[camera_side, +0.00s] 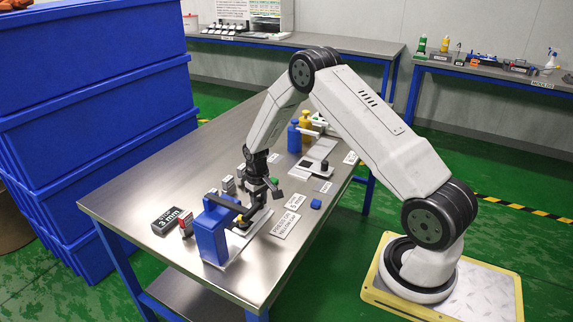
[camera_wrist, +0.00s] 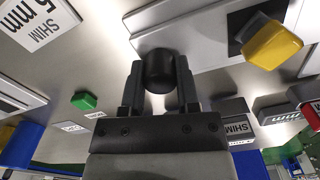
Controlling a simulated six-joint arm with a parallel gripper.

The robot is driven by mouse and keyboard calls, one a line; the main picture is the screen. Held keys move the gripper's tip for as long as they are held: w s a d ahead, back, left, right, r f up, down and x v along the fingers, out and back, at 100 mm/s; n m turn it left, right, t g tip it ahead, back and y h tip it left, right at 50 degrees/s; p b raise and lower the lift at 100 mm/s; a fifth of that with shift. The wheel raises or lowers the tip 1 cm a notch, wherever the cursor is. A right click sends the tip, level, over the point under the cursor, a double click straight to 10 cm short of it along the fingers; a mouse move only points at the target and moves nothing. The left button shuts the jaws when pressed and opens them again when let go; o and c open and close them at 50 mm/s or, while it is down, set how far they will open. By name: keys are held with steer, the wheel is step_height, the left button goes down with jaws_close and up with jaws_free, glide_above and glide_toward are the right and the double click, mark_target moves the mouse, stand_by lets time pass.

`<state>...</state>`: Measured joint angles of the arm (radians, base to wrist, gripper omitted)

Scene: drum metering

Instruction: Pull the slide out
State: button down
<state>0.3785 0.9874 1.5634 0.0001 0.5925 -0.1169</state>
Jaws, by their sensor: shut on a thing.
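My gripper (camera_wrist: 160,85) is shut on a black round knob (camera_wrist: 158,68), with one finger on each side of it. The knob appears to stand on a pale flat bar (camera_wrist: 205,22) that I take to be the slide; how far it is out cannot be told. In the side view my gripper (camera_side: 250,212) is low over the table beside a blue upright block (camera_side: 212,236) on a pale base. The knob is too small and covered to make out there. A yellow knob (camera_wrist: 272,42) on a dark mount is to the right in the wrist view.
Labelled shim blocks, one marked 3 mm (camera_side: 171,220), stand left of the blue block on the steel table (camera_side: 140,195). A label plate (camera_side: 285,224) and a small blue piece (camera_side: 316,203) lie to the right. Blue and yellow bottles (camera_side: 294,137) stand farther back.

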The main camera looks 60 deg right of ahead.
steer(key=d, duration=0.6)
steer(key=shift+d, duration=0.4)
steer(key=shift+c, duration=1.7)
jaws_free()
steer(key=shift+r, duration=0.25)
step_height(320, 180, up, 7)
steer(key=shift+r, duration=0.2)
